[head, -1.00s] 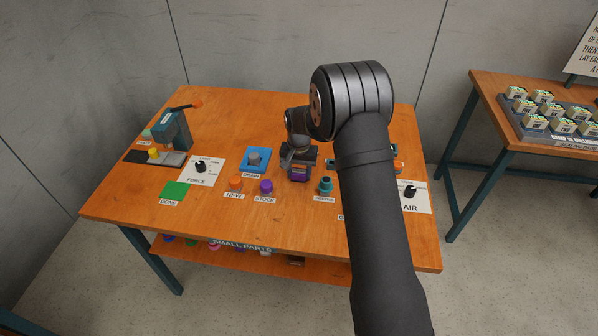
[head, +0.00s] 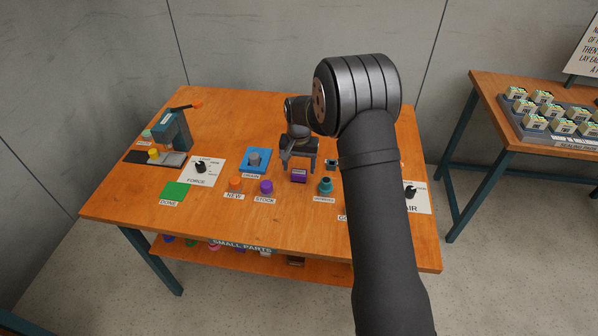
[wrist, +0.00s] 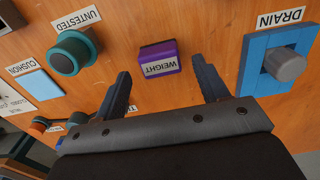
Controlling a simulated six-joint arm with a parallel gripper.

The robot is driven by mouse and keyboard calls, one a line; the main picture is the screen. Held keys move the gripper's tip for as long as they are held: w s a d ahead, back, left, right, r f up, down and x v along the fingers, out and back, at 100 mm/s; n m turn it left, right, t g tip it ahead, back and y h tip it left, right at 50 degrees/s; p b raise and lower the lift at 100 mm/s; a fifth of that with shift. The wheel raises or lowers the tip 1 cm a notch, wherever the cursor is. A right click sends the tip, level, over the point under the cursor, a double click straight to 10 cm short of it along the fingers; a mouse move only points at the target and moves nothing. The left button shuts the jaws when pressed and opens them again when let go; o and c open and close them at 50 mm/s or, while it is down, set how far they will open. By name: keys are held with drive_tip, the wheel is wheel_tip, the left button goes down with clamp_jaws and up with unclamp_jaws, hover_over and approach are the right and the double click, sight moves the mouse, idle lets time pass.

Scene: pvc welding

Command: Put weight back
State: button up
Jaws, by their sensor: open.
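The purple weight (head: 298,176) is a small block on the wooden table, near the middle. In the wrist view the weight (wrist: 158,49) shows a purple top and a pale face lettered WEIGHT. My gripper (head: 298,167) is above it and open. In the wrist view my gripper's fingers (wrist: 161,78) stand apart, one towards each side of the weight, with nothing between them. The weight looks clear of both fingers.
A blue DRAIN tray (head: 247,170) with a grey knob-like part stands left of the weight. A teal UNTESTED part (head: 325,185) is to the right, and a purple STOCK part (head: 266,187) and an orange NEW part (head: 235,184) are to the left. A press stands far left.

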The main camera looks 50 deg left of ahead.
sight(299, 172)
wheel_tip(299, 172, up, 9)
drive_tip(key=shift+f, duration=0.15)
drive_tip(key=shift+f, duration=0.1)
drive_tip(key=shift+f, duration=4.25)
drive_tip(key=shift+f, duration=0.15)
